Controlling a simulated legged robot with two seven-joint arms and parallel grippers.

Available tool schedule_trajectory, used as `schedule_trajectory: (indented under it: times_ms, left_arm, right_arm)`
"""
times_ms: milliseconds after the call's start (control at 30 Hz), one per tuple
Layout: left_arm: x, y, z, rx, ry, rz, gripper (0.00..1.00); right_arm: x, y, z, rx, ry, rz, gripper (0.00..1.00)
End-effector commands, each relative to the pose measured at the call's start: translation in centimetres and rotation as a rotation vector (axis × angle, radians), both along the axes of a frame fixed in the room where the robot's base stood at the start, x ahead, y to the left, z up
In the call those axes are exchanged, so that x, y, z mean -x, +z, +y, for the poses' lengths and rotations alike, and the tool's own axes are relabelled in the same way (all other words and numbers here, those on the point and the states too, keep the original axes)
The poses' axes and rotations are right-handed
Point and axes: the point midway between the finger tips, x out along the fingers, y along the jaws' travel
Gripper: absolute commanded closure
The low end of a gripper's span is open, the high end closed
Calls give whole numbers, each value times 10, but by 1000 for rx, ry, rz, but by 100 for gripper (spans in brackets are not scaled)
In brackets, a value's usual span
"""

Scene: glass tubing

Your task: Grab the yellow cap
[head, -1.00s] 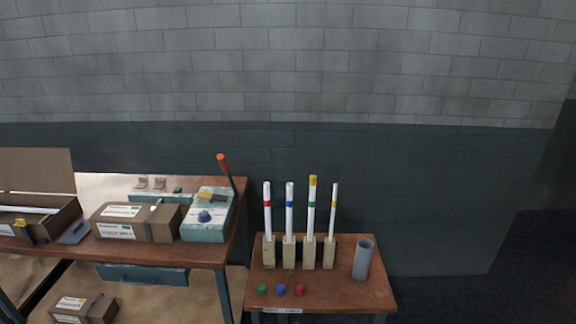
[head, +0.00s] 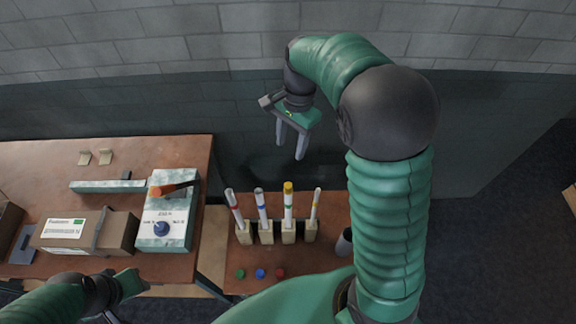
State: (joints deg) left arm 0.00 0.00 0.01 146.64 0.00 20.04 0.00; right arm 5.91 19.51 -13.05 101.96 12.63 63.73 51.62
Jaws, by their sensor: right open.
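The yellow cap (head: 288,186) sits on top of the third white tube from the left, which has a green band (head: 288,207). That tube stands upright in a beige block (head: 289,233) on the small table. My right gripper (head: 290,151) is open and empty, with its fingers pointing down. In the picture it is just above the cap, apart from it; the depth between them is hard to judge. My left gripper (head: 112,317) barely shows at the bottom left edge, and its jaws cannot be made out.
Tubes with red (head: 235,208), blue (head: 261,206) and yellow (head: 314,204) bands stand beside it. Green (head: 240,273), blue (head: 260,273) and red (head: 280,272) caps lie in front. A grey cup (head: 344,243) is partly behind my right arm. A teal machine (head: 165,225) stands left.

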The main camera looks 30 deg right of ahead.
Motion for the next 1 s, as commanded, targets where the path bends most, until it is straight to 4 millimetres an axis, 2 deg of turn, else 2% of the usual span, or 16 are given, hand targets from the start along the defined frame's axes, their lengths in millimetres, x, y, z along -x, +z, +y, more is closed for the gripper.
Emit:
schedule_trajectory:
  times_ms: [67,400,567,767,900,1000]
  left_arm:
    - [1,3,0,0,0,2,64]
    - [0,18,0,0,0,2,64]
    - [0,22,0,0,0,1,64]
    - [0,44,-1,0,0,1,64]
    - [0,46,-1,0,0,1,64]
    - [0,45,-1,0,0,1,64]
  right_arm:
    - [1,-10,1,-3,-12,9,51]
    - [2,-98,7,-8,-11,13,51]
    - [3,-118,8,-10,-9,10,51]
    - [14,-145,8,-10,-11,13,51]
    - [13,-166,12,-7,-8,7,51]
    - [12,-169,14,-6,-8,5,51]
